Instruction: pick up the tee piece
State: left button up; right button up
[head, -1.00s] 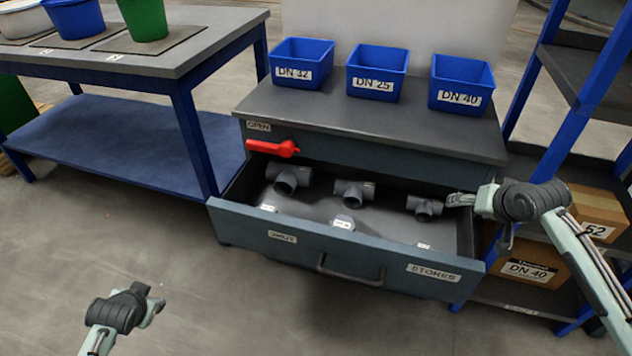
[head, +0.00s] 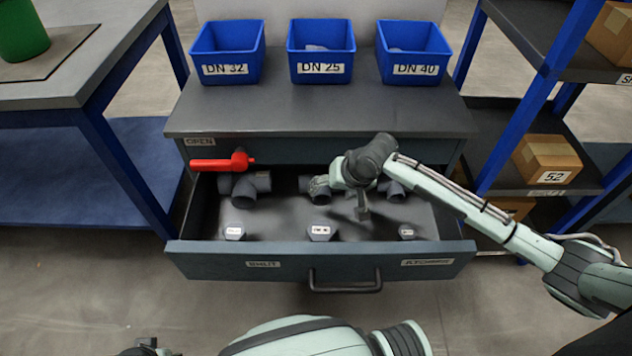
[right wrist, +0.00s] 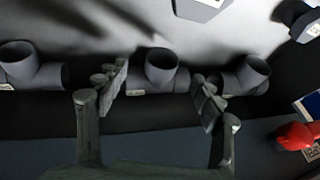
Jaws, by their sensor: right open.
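Three dark grey tee pieces lie in a row in the open drawer: the left one (head: 250,187), the middle one (head: 318,188) and the right one (head: 396,190). My right gripper (head: 345,190) is open over the drawer and partly hides the middle tee. In the right wrist view, the middle tee (right wrist: 160,72) shows between and beyond the open fingers (right wrist: 160,98), with its round mouth towards the camera; I cannot tell whether they touch it. Of my left gripper (head: 148,347), only a cut-off dark part shows at the bottom edge.
The drawer front (head: 318,265) has a handle. Small labelled grey pieces (head: 320,232) lie nearer in the drawer. A red lever (head: 222,163) sits above its left side. Blue bins (head: 320,55) stand on top. A shelf with cartons (head: 547,160) is right, a workbench (head: 75,80) left.

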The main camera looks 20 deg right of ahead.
aim_at(324, 194)
jog(key=x, duration=0.4)
jog(key=shift+w+a+f+b, duration=0.2)
jog(key=shift+w+f+b, duration=0.05)
jog(key=shift+w+b, duration=0.05)
jog(key=shift+w+f, duration=0.3)
jog(key=shift+f, duration=0.25)
pick_arm(q)
notch_tip(324, 194, up, 2)
jog(key=shift+w, duration=0.15)
pick_arm(e)
jog(key=shift+c, duration=0.6)
jog(key=c, duration=1.2)
pick_arm(q)
jog(key=shift+f, duration=0.1)
pick_arm(e)
jog(key=shift+c, duration=0.3)
jog(key=shift+r, duration=0.2)
